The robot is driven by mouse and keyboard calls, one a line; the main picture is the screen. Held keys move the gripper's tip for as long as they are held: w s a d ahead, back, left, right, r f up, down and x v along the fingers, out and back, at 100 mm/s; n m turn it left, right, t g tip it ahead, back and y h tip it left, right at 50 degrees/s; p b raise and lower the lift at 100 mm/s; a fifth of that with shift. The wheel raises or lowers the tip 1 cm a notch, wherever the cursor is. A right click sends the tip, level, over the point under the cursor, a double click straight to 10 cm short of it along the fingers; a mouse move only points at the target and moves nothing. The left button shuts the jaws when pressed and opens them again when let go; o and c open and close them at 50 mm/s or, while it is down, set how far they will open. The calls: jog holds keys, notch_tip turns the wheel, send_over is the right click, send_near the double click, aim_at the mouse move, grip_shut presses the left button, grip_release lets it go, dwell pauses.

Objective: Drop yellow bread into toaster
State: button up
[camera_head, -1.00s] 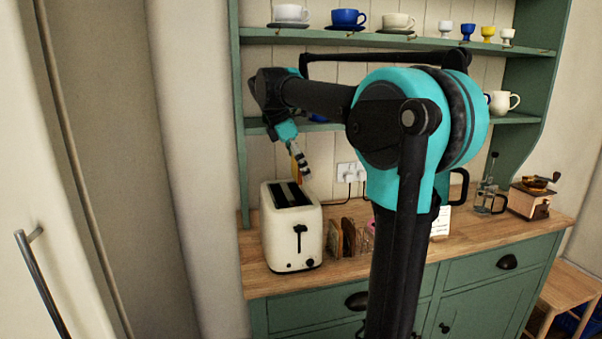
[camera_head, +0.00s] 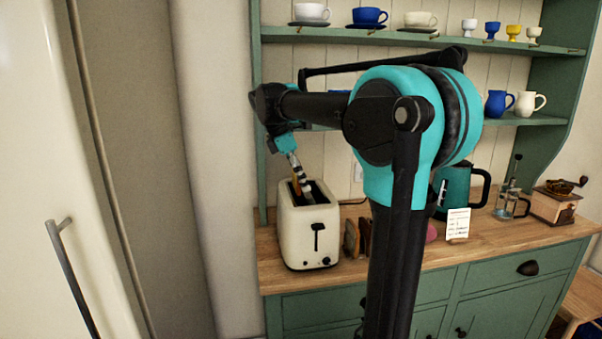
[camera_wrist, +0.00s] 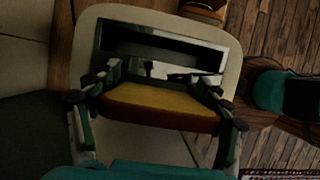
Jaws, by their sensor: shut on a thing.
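The cream toaster (camera_head: 309,237) stands on the wooden counter near its left end, with its slots facing up. My gripper (camera_head: 300,178) points down over the toaster's top. It is shut on the yellow bread (camera_head: 296,186), a slice with a brown crust seen nearly edge-on. In the wrist view my gripper (camera_wrist: 160,98) holds the yellow bread (camera_wrist: 160,101) between both fingers, in front of the dark slots of the toaster (camera_wrist: 232,68). The head view does not show clearly whether the slice's lower edge is inside a slot.
More bread slices (camera_head: 357,238) stand upright just right of the toaster, partly hidden by my arm. A teal kettle (camera_head: 455,188), a small card (camera_head: 457,224), a glass press (camera_head: 509,203) and a coffee grinder (camera_head: 555,203) stand farther right. Shelves with cups (camera_head: 369,16) are above.

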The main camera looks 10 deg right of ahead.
jog(key=shift+f, duration=1.3)
jog(key=o, duration=0.5)
jog(key=shift+f, duration=0.8)
jog(key=shift+o, duration=1.1)
jog(key=shift+v, duration=3.75)
jog(key=shift+s, duration=0.1)
